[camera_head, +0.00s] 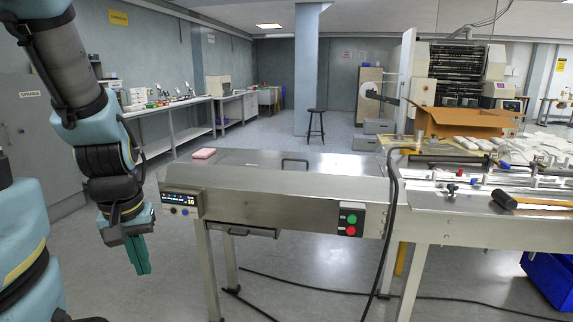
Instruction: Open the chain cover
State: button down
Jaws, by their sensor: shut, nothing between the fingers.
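The flow wrapper stands before me as a long steel machine. A flat steel cover (258,161) with a dark bar handle (295,162) lies on top of its left part and looks closed; I take it for the chain cover, though no label shows. A second dark handle (236,232) sits low on the machine's front, on a panel under the body. My gripper (139,255) hangs at the left, pointing down, with its green fingers together and empty. It is left of the machine's end and apart from both handles.
A control panel (181,202) and a red and green button box (350,219) are on the front. A black cable (391,200) runs down the machine. A mallet (530,201) and open carton (462,121) lie right. A blue crate (552,280) stands on the floor.

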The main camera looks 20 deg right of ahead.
aim_at(347, 165)
jog(key=z, duration=1.2)
